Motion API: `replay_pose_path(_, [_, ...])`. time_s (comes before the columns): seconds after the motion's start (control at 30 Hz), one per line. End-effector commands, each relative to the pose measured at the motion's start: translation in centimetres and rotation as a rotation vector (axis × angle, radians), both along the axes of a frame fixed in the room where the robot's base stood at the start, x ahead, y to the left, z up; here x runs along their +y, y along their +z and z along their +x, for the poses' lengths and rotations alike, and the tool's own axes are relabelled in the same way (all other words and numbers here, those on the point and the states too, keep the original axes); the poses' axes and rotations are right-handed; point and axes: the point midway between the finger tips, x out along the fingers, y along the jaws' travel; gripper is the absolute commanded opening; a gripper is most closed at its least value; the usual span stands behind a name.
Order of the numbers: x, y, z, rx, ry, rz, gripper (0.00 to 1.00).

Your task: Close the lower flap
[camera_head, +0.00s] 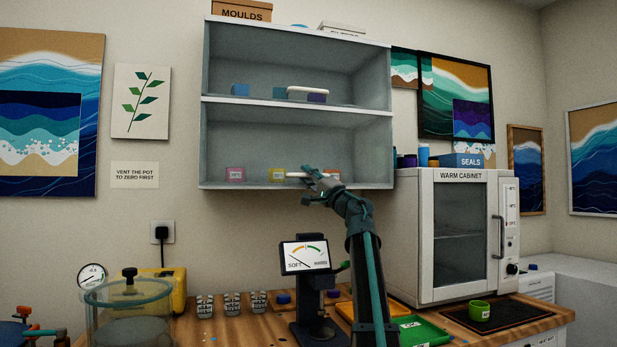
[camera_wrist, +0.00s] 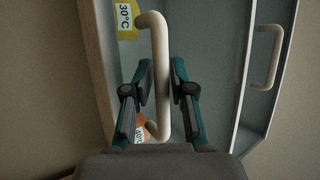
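The lower flap shows as a clear front over the lower bay of the wall cabinet (camera_head: 202,150). I cannot tell for certain how far it stands open. Its pale bar handle (camera_wrist: 161,75) lies between the two fingers of my gripper (camera_wrist: 162,75) in the wrist view. The fingers stand apart on either side of the bar, with a thin gap on the left; firm contact on both sides is not visible. In the head view my gripper (camera_head: 318,178) is at the cabinet's lower edge and covers the right part of the handle (camera_head: 295,175).
The upper flap's handle (camera_head: 308,91) is above, and also shows in the wrist view (camera_wrist: 270,55). The warm cabinet (camera_head: 430,290) stands right of my arm, and a gauge display (camera_head: 304,257) stands below.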

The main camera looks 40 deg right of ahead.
Motion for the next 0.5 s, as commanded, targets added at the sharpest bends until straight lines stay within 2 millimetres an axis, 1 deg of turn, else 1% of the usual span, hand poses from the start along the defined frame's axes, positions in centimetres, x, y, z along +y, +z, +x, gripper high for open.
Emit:
replay_pose_path(0.27, [0.0, -0.1, -0.1, 0.000, -0.001, 0.000, 0.24])
replay_pose_path(0.37, [-0.1, -0.4, -0.7, 0.000, -0.001, 0.000, 0.24])
replay_pose_path(0.5, [-0.3, -1.5, -2.4, 0.000, -0.004, 0.000, 0.24])
